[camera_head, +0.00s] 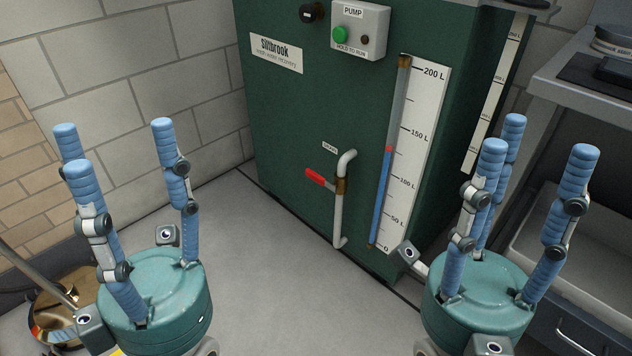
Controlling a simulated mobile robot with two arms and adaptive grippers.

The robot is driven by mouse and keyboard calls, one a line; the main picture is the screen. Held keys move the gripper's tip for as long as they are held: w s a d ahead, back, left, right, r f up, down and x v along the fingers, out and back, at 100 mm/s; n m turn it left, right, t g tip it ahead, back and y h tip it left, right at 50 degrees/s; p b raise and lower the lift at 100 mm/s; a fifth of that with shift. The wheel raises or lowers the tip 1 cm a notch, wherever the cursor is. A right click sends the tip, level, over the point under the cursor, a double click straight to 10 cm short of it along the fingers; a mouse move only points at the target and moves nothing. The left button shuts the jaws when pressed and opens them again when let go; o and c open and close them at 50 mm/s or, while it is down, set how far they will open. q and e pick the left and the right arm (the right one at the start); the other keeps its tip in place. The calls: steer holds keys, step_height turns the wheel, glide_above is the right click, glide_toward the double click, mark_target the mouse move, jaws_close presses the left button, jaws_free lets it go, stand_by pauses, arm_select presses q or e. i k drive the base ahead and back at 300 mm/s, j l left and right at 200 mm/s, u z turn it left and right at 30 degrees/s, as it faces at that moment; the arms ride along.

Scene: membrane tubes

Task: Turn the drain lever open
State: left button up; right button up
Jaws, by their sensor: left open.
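The drain lever (321,178) has a red handle and sits on a brass valve on a pale drain pipe (339,214), low on the front of the green tank (290,120). The handle points left, across the pipe. A small label is above it. My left gripper (117,142) has three blue fingers, spread open and empty, left of the lever and apart from it. My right gripper (529,142) has three blue fingers raised at the right, apart from the lever; nothing shows between them.
A level gauge (384,165) beside the pipe shows blue up to a red mark between 100 and 150 L. A pump box (360,30) with a green button is above. A brass vessel (55,315) stands lower left. A grey bench (590,85) is at right. The floor before the tank is clear.

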mark_target(316, 176)
steer(key=z, duration=2.9)
steer(key=k+j+z, duration=0.1)
steer(key=z, duration=0.35)
steer(key=k+j+z, duration=0.15)
steer(key=z, duration=0.25)
steer(key=k+j+z, duration=0.15)
steer(key=z, duration=0.3)
steer(key=k+j+z, duration=0.15)
steer(key=z, duration=0.3)
steer(key=k+z, duration=0.15)
steer(key=z, duration=0.3)
steer(key=k+j+z, duration=0.2)
steer(key=k, duration=1.05)
steer(key=k+l+u, duration=0.1)
steer(key=k+u, duration=0.5)
steer(key=u, duration=0.2)
steer(key=k+u, duration=0.4)
steer(key=k+j+u, duration=0.15)
steer(key=u, duration=0.65)
